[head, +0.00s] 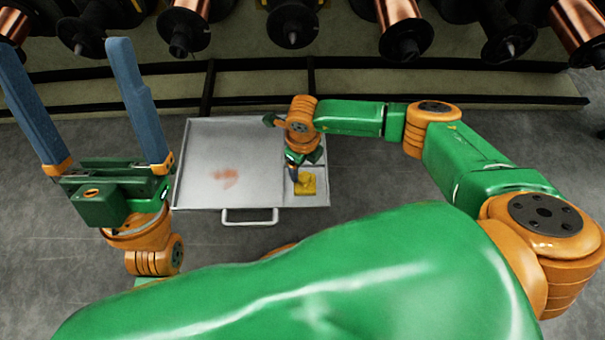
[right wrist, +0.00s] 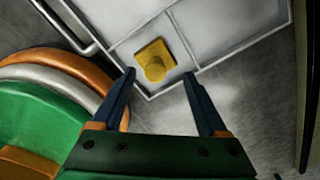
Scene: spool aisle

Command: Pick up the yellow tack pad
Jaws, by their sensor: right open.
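The yellow tack pad (head: 306,184) lies in a small front right compartment of the grey metal tray (head: 230,160). In the right wrist view the pad (right wrist: 155,58) is a flat yellow square with a round knob on top. My right gripper (head: 292,177) points down just beside the pad in the head view. In the right wrist view its two fingers (right wrist: 160,75) are apart, with the pad ahead of and between the tips, not gripped. My left gripper (head: 68,60) is raised at the left, its blue fingers wide apart and empty.
The tray has a front handle (head: 250,216), thin divider walls and a reddish-brown stain (head: 225,178) in its large compartment. Copper wire spools (head: 405,15) hang along a rack (head: 440,85) behind. Grey floor (head: 370,190) is bare around the tray.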

